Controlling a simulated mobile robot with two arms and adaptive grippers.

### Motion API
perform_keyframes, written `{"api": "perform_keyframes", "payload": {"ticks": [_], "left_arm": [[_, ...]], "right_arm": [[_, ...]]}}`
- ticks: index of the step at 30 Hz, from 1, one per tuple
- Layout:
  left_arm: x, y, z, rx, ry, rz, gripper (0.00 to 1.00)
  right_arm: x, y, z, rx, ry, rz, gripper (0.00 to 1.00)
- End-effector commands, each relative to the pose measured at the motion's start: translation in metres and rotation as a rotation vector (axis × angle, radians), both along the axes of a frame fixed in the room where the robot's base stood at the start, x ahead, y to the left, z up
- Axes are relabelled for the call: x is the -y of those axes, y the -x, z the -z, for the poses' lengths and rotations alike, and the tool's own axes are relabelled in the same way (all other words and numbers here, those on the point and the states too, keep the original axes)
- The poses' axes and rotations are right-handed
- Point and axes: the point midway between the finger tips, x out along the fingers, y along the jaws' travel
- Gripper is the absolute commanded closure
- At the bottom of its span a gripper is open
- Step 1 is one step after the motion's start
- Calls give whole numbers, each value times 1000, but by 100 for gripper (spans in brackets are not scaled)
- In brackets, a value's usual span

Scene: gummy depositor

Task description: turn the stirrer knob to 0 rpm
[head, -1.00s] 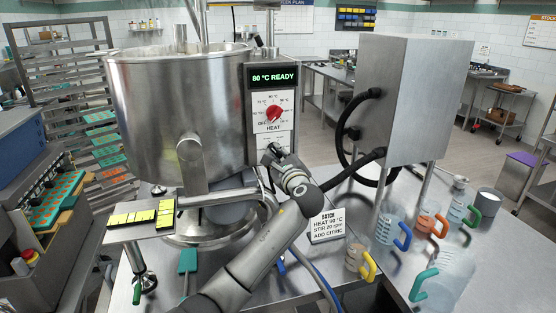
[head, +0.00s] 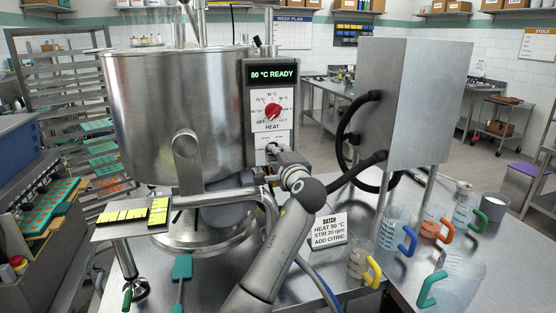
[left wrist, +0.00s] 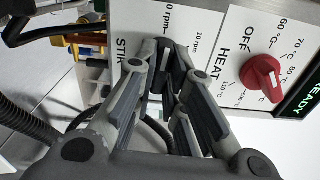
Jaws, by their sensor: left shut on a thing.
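The stirrer knob is a dark knob (left wrist: 166,62) on the white stirrer scale panel (left wrist: 133,22), seen in the left wrist view between my finger pads. Printed rpm marks, including 10 rpm, show beside it. My left gripper (left wrist: 172,72) is shut on the knob. In the head view my left gripper (head: 273,151) is at the lower panel of the kettle's control box, below the red heat knob (head: 272,110), and mostly covers the stirrer knob. The knob's exact pointer setting is hard to read. My right gripper is out of view.
The display (head: 273,74) reads 80 °C READY. A steel kettle (head: 170,105) stands left of the panel. A batch card (head: 328,230) stands at right, reading heat 90 °C, stir 20 rpm. Jugs with coloured handles (head: 373,270) crowd the right of the table. A teal spatula (head: 182,268) lies in front.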

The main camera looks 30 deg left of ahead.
Motion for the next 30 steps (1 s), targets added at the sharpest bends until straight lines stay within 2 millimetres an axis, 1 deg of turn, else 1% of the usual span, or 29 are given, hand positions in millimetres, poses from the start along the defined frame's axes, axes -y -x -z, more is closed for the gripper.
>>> {"api": "perform_keyframes", "payload": {"ticks": [1, 6, 22, 23, 27, 30], "left_arm": [[0, 0, 2, 14, 14, -1, 100], [0, 0, 2, 48, 45, -1, 100], [0, 0, 1, 64, 60, -1, 100], [0, 0, 1, 64, 60, -1, 86], [0, 0, 1, 64, 59, -1, 68], [0, 0, 1, 63, 58, -1, 67]], "right_arm": [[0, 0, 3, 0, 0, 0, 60], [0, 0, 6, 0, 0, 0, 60], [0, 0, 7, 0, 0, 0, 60], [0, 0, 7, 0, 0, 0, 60], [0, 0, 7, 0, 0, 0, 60], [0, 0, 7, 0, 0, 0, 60]]}}
